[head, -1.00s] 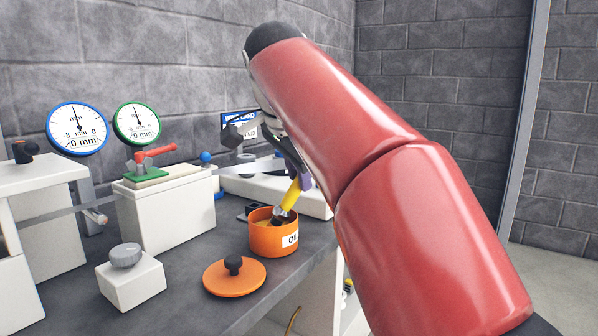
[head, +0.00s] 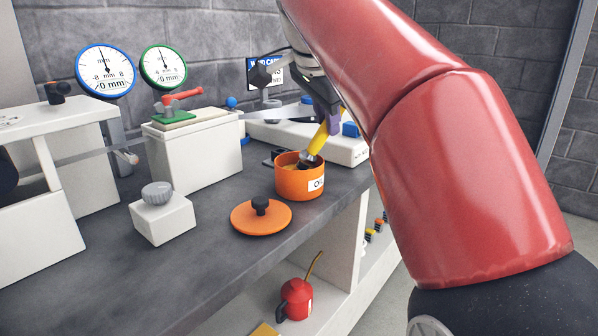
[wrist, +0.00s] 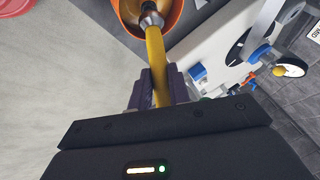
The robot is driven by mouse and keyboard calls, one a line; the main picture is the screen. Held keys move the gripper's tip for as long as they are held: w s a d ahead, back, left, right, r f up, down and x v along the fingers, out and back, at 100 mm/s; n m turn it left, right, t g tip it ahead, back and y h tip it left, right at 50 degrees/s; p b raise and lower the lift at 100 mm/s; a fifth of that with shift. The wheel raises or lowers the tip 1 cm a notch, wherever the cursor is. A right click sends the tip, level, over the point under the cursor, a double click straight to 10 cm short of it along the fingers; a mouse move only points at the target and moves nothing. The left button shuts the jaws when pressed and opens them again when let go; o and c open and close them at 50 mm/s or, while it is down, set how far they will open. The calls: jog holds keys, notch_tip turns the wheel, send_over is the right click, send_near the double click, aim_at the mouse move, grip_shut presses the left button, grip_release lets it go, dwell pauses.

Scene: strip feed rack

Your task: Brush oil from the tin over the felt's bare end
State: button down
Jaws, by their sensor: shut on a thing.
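An orange tin (head: 290,184) with a white label, partly reading "OI", stands open near the bench's front edge. My gripper (head: 332,118) is shut on the yellow handle of a brush (head: 318,140), just above the tin. The brush is tilted, its metal collar at the tin's mouth and its tip inside; whether the bristles touch oil is hidden. The wrist view shows the yellow handle (wrist: 155,50) between the purple fingers (wrist: 158,88) and the orange tin (wrist: 171,22) at the top. I cannot make out the felt or its bare end.
The tin's orange lid (head: 275,218) lies on the bench (head: 190,262) in front. A white block with a grey knob (head: 157,194), a clamp with a red lever (head: 183,101) and two dials stand left. A red oil can (head: 298,300) sits on the shelf below.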

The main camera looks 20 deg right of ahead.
jog(key=shift+r, duration=0.1)
notch_tip(320, 180, up, 7)
jog(key=p, duration=0.5)
dwell(1.2)
